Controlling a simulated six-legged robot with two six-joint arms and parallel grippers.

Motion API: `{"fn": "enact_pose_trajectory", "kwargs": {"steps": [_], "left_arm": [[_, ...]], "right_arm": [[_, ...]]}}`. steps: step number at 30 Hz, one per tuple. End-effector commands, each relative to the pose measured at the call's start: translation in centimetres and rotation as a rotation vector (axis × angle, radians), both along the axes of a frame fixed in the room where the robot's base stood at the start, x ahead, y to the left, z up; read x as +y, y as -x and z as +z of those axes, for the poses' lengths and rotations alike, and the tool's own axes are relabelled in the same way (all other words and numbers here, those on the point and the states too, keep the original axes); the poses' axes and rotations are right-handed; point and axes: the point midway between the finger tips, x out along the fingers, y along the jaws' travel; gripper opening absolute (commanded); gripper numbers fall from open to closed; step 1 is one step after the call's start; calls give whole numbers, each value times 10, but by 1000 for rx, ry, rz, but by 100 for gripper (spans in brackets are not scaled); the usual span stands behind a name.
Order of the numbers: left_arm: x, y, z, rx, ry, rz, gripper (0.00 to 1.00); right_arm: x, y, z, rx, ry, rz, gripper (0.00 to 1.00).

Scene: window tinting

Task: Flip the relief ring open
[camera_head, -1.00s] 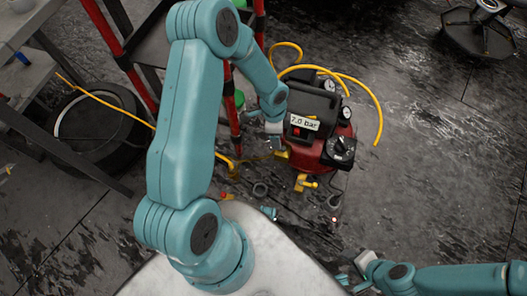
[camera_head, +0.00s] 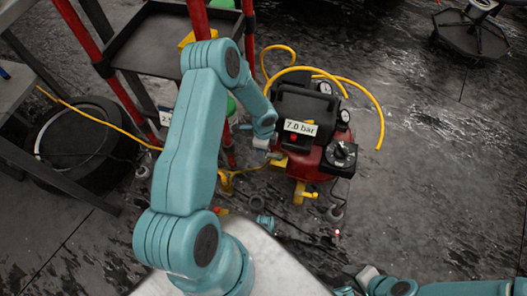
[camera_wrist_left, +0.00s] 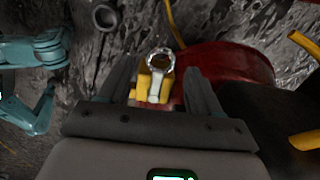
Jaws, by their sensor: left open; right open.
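The relief ring is a small silver ring (camera_wrist_left: 148,60) on a yellow fitting (camera_wrist_left: 143,83) in the left wrist view, with a pale tab below it. My left gripper (camera_wrist_left: 158,82) is open, with one dark finger on each side of the fitting and ring; I cannot tell whether either finger touches. In the head view my left gripper (camera_head: 268,152) is at the left side of the red compressor (camera_head: 308,165), and the ring is hidden there. My right gripper (camera_head: 347,284) is open at the bottom edge, away from the compressor.
A label reading 7.0 bar (camera_head: 300,127) and a black knob (camera_head: 341,153) are on the compressor. A yellow hose (camera_head: 362,88) loops behind it. A red-framed cart (camera_head: 160,42) and a tire (camera_head: 75,150) stand to the left. The floor to the right is mostly clear.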

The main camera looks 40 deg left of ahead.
Motion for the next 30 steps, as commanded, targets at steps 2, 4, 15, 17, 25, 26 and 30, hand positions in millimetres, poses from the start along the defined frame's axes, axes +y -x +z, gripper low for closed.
{"fn": "enact_pose_trajectory", "kwargs": {"steps": [2, 4, 15, 17, 25, 26, 30], "left_arm": [[1, -1, -12, 0, 0, 0, 64], [1, -1, -17, 0, 0, 1, 64], [2, -2, -20, -1, 0, 0, 57], [1, -2, -20, -1, 0, -1, 38], [1, -2, -20, -1, 0, 0, 0], [1, -2, -20, -1, 0, 0, 0], [-3, -5, -21, -1, 0, 6, 0]], "right_arm": [[0, 0, -5, 0, 0, 0, 43], [0, 0, -6, 0, 0, 0, 43], [0, 0, -6, 0, 0, 0, 43], [0, 0, -6, 0, 0, 0, 43], [0, 0, -7, 0, 0, 0, 43], [0, 0, -7, 0, 0, 0, 43], [0, 0, -9, 0, 0, 0, 43]]}}
